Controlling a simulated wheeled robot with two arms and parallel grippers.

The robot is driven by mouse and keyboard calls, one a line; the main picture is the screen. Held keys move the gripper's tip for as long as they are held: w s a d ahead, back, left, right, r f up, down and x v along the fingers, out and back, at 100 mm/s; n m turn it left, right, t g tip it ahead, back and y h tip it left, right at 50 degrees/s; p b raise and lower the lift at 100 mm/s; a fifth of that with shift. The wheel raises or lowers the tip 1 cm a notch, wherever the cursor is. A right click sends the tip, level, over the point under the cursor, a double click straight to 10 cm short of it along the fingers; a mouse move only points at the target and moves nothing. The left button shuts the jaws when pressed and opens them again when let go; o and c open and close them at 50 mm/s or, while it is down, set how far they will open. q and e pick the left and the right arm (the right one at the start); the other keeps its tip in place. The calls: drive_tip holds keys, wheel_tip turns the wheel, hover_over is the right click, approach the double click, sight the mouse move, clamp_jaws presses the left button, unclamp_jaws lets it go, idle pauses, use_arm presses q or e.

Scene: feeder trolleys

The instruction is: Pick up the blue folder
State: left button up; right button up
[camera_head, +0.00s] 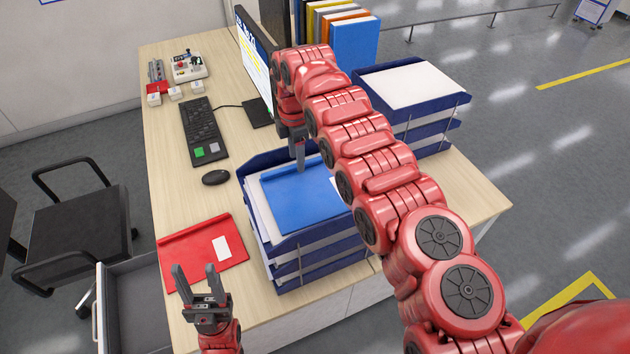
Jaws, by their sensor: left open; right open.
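The blue folder (293,203) lies flat on white papers in the top level of a blue stacked letter tray (281,250) on the desk. Its right part is hidden behind my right arm. My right gripper (299,167) points down at the folder's far edge, with its fingers seen nearly edge-on. It is open; whether the fingertips touch the folder I cannot tell. My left gripper (196,280) is open and empty, at the near edge of the red folder (202,252) on the desk, fingers pointing away from me.
A second stacked tray (438,126) with paper stands behind my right arm. Upright binders (354,45), a monitor (255,62), a keyboard (204,131), a mouse (216,177) and a control box (188,67) are on the desk. An open drawer (127,320) and a chair (80,236) are at left.

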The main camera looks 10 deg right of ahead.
drive_tip(key=shift+d+f, duration=0.1)
drive_tip(key=shift+f, duration=0.7)
clamp_jaws()
drive_tip(key=shift+r, duration=0.15)
